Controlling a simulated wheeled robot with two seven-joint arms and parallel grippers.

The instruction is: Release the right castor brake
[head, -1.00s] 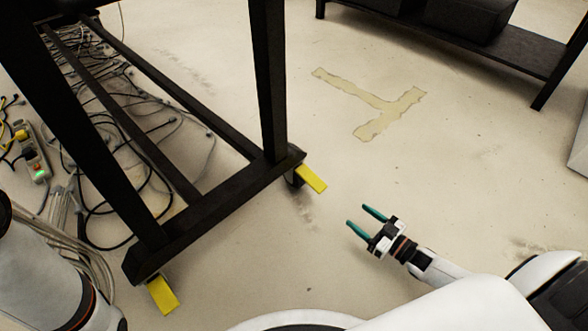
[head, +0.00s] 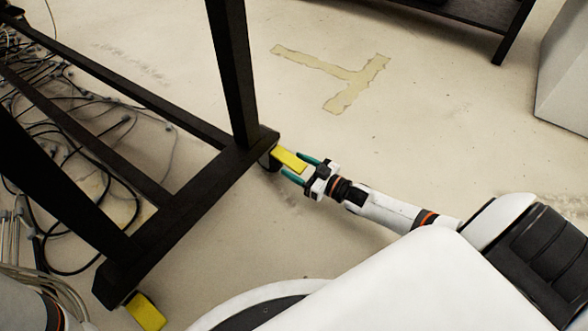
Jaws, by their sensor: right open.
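The right castor brake, a yellow pedal (head: 289,159), sticks out from the castor at the far end of the black frame's foot bar (head: 190,212). My right gripper (head: 300,167) is open, with its two green fingers on either side of the yellow pedal's outer end. I cannot tell whether the fingers touch it. A second yellow brake pedal (head: 146,311) is at the near end of the same bar, at the bottom left. My left gripper is not in view.
Tangled cables (head: 70,190) lie on the floor under the frame at left. A black shelf (head: 485,15) stands at the top right beside a pale box (head: 565,80). A worn tape mark (head: 345,75) is on the open floor.

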